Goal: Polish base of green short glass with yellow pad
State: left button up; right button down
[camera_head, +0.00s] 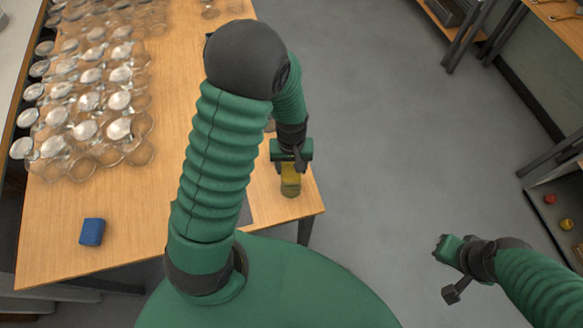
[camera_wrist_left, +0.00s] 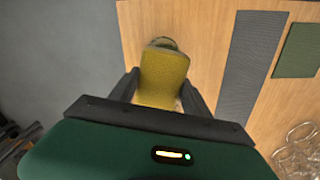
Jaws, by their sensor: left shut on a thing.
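My left gripper (camera_head: 291,165) is shut on the yellow pad (camera_wrist_left: 163,78) and holds it over the wooden table near its right end. In the left wrist view the pad sits between the two dark fingers. A greenish rim, apparently the green short glass (camera_wrist_left: 164,42), shows just past the pad's far edge; the pad hides most of it. Whether pad and glass touch is hard to tell. In the head view the pad (camera_head: 291,181) and glass overlap below the fingers. My right gripper (camera_head: 447,268) is at the lower right, off the table, over the floor; its jaws are unclear.
Many clear glasses (camera_head: 90,100) stand in rows on the table's left part. A blue block (camera_head: 92,232) lies near the front edge. The left wrist view shows a grey strip (camera_wrist_left: 250,65) and a green mat (camera_wrist_left: 299,50) beside the pad. Open floor (camera_head: 400,130) lies right.

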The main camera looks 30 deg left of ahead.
pick_arm(q)
jog(key=shift+r+p, duration=3)
jog(key=shift+r, duration=0.05)
notch_tip(320, 180, up, 3)
jog(key=p, duration=0.3)
jog(key=shift+r, duration=0.1)
jog(key=shift+d+f, duration=0.1)
jog(key=shift+f, duration=0.1)
